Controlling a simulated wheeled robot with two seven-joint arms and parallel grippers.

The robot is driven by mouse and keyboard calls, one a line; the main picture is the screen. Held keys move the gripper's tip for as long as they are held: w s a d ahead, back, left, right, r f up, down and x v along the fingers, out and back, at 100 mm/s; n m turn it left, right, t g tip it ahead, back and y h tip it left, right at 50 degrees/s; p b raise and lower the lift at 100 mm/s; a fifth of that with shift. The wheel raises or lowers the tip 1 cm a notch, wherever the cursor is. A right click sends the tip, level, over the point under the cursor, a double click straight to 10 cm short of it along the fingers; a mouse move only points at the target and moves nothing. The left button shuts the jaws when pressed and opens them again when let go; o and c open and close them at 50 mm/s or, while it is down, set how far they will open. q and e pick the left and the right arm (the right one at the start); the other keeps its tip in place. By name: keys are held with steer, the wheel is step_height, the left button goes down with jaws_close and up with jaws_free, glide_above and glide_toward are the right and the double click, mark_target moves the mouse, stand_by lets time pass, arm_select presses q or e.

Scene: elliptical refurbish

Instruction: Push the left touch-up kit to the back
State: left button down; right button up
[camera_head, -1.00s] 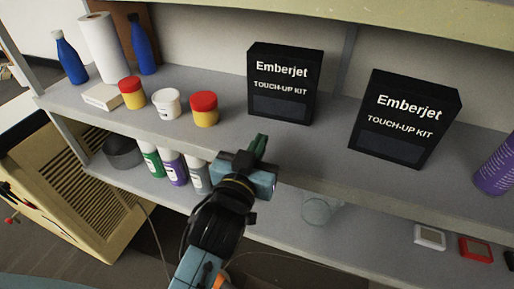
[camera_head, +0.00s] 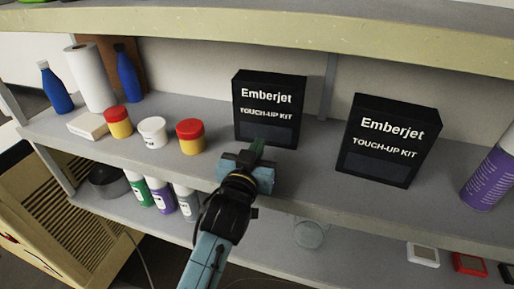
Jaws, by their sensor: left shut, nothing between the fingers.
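Two black Emberjet touch-up kit boxes stand upright on the upper grey shelf. My left gripper (camera_head: 257,149) is shut and empty. Its tips are at the lower front face of the left kit and cover a small part of it; I cannot tell whether they touch. My right gripper is not in view.
Left of the left kit stand a red-lidded yellow jar (camera_head: 190,137), a white tub (camera_head: 153,132) and another red-lidded jar (camera_head: 118,122). A purple bottle (camera_head: 490,175) stands far right. The shelf (camera_head: 325,165) is clear between the kits. A beige shelf edge (camera_head: 300,32) runs overhead.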

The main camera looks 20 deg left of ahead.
arm_select(q)
steer(key=shift+w, duration=0.1)
steer(key=shift+w, duration=0.35)
steer(key=shift+r, duration=0.1)
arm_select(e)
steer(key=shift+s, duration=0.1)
